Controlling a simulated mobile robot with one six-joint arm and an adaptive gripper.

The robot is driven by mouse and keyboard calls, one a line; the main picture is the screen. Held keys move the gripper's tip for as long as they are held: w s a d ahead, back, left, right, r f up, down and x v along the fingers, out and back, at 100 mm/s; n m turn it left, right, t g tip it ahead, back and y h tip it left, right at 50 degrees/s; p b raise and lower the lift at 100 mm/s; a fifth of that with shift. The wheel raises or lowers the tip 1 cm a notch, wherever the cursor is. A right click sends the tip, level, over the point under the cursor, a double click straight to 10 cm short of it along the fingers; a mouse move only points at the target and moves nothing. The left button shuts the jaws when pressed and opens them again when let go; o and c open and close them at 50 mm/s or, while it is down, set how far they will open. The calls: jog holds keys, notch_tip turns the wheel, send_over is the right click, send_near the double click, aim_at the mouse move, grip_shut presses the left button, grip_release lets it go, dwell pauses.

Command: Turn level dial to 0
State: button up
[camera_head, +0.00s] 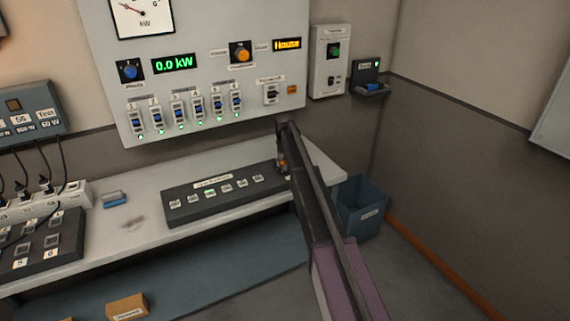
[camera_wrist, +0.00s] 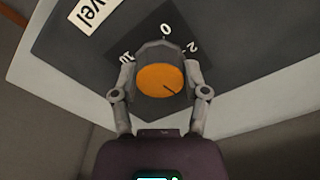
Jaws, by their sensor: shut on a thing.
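The level dial (camera_wrist: 157,80) has an orange cap and a grey body. It sits on a dark square plate with the marks 0, 2 and one that looks like 10 around its far side. A short dark line on the cap points to the lower right, away from the 0. My gripper (camera_wrist: 161,72) is shut on the dial, one finger on each side. In the head view my arm hides most of the dial, and only a small orange patch shows at the right end of the dark console.
The dark console (camera_head: 225,208) with several small buttons lies on the pale bench (camera_head: 110,232). Above it hangs a wall panel (camera_head: 205,85) with several faders, a "0.0 kW" display and a "House" display. A blue bin (camera_head: 362,215) stands right of the bench.

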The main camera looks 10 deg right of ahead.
jog(key=n, duration=0.6)
jog(key=shift+n, duration=0.3)
jog(key=n, duration=0.6)
jog(key=shift+s, duration=0.1)
jog(key=n, duration=0.6)
jog(key=shift+n, duration=0.3)
jog(key=n, duration=0.5)
jog(key=shift+n, duration=0.4)
jog(key=o, duration=1.2)
jog(key=shift+c, duration=0.2)
jog(key=shift+m, duration=0.4)
